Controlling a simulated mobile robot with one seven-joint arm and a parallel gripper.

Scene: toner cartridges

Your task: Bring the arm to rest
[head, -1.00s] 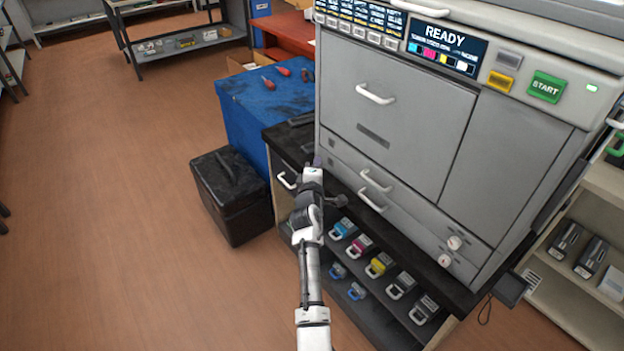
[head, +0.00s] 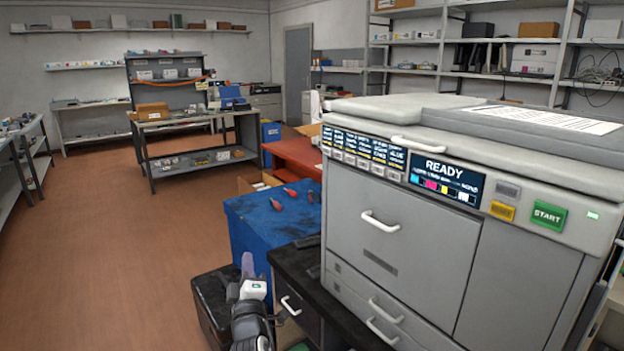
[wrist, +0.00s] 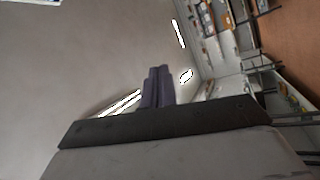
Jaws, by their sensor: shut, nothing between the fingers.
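My gripper (head: 247,264) shows at the lower middle of the head view, at the end of my raised arm, in front of the black box and the blue-covered table. In the wrist view its dark fingers (wrist: 158,88) stand together, shut and empty, with the ceiling and far wall behind them. The gripper touches nothing that I can see. Most of my arm is below the head view's lower edge.
The large grey printer (head: 400,250) reading READY stands at the right on a black-topped cabinet (head: 300,262). The blue-covered table (head: 262,228) holds red-handled tools. A black box (head: 210,310) sits on the floor. Open floor (head: 90,250) lies at the left.

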